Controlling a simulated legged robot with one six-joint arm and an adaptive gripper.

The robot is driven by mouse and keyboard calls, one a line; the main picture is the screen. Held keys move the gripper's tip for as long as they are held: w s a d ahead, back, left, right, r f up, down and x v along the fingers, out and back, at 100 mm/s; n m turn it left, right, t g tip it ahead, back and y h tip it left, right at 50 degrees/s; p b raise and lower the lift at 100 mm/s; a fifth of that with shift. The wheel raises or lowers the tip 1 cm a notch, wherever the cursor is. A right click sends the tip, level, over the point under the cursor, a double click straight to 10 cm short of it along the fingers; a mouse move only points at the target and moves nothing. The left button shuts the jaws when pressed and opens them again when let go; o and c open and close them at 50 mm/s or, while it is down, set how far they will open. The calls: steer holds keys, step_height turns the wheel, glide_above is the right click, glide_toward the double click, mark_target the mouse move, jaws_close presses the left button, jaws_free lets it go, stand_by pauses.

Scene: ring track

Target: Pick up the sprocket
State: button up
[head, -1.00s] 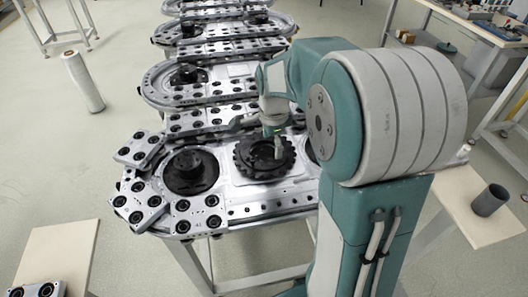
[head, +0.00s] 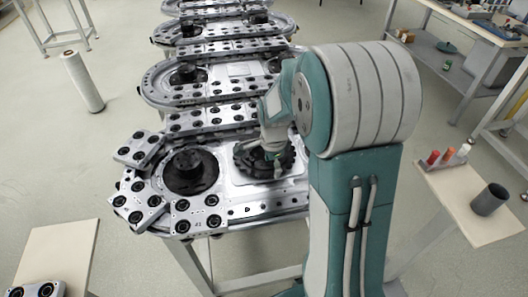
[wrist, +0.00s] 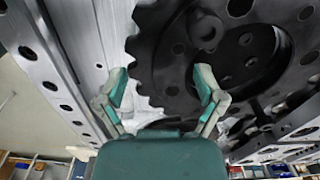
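The sprocket (head: 243,162) is a dark, toothed ring-like wheel lying flat on the near end of the metal track, right of a black hub. In the wrist view the sprocket (wrist: 245,45) fills the upper right, with its toothed rim and bolt holes showing. My gripper (wrist: 163,78) is open, its two fingers spread apart. The left fingertip shows outside the toothed rim and the right one overlaps the sprocket's face. I cannot tell if either touches it. In the head view my gripper (head: 276,158) is over the sprocket's right part and hides some of it.
The black hub (head: 190,170) stands left of the sprocket. Loose plates with black rollers (head: 138,200) lie at the track's left end. A side table at right holds a dark cylinder (head: 489,199) and small red-topped items. A white roll (head: 83,82) stands on the floor at left.

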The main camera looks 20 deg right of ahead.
steer(key=c, duration=0.7)
steer(key=shift+r, duration=0.15)
